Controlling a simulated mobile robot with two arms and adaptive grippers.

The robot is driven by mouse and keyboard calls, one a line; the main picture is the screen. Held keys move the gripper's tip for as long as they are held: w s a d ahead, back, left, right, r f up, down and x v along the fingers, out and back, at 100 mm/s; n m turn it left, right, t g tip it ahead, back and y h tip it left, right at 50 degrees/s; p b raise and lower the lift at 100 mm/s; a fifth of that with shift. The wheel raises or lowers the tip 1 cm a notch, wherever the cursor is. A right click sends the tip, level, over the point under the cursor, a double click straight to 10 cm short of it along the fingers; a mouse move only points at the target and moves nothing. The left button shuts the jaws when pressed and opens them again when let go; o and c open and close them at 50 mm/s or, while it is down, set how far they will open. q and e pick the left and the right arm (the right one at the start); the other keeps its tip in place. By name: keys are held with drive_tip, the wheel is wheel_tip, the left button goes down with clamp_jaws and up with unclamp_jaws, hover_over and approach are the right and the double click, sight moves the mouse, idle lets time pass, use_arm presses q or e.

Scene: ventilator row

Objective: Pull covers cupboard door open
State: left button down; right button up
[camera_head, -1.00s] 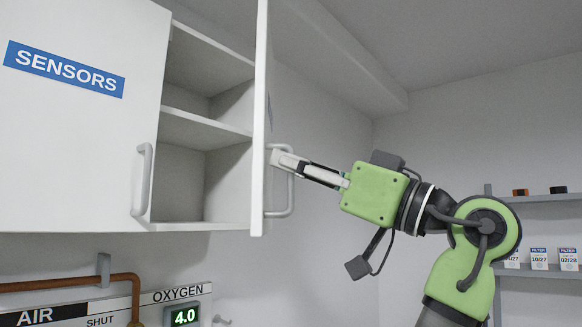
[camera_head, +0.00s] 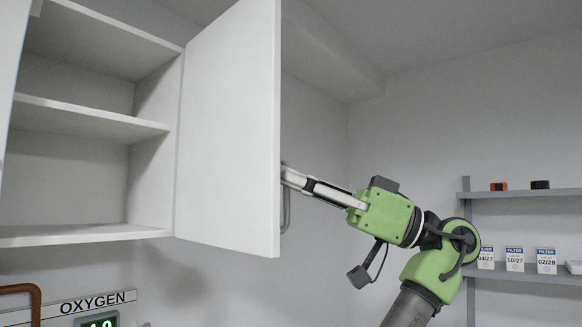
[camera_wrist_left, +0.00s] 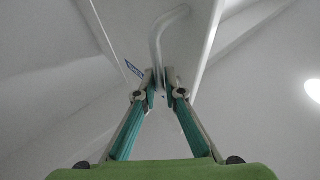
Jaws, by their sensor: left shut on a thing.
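The white covers cupboard door (camera_head: 228,130) stands wide open in the head view, its inner face towards me. Its grey bar handle (camera_head: 286,212) is on the far face and mostly hidden behind the door edge. My left gripper (camera_head: 289,178) reaches the handle from the right, its fingertips partly hidden by the door. In the left wrist view the gripper (camera_wrist_left: 162,82) is shut on the handle (camera_wrist_left: 158,35), with the door and a small blue label (camera_wrist_left: 133,68) beyond. The open cupboard (camera_head: 75,235) shows bare shelves. My right gripper is not in view.
A neighbouring cupboard door (camera_head: 10,60) shows at the left edge. The oxygen panel (camera_head: 98,303) is below. Grey wall shelves (camera_head: 530,193) with filter boxes (camera_head: 515,258) stand at the right, behind my arm.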

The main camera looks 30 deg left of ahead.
use_arm(q)
drive_tip(key=shift+w+n+g+h, duration=0.3)
drive_tip(key=shift+w+g, duration=0.15)
drive_tip(key=shift+g, duration=0.05)
drive_tip(key=shift+s, duration=0.1)
drive_tip(key=c, duration=2.2)
unclamp_jaws()
drive_tip(key=shift+a, duration=0.15)
drive_tip(key=shift+v, duration=3.7)
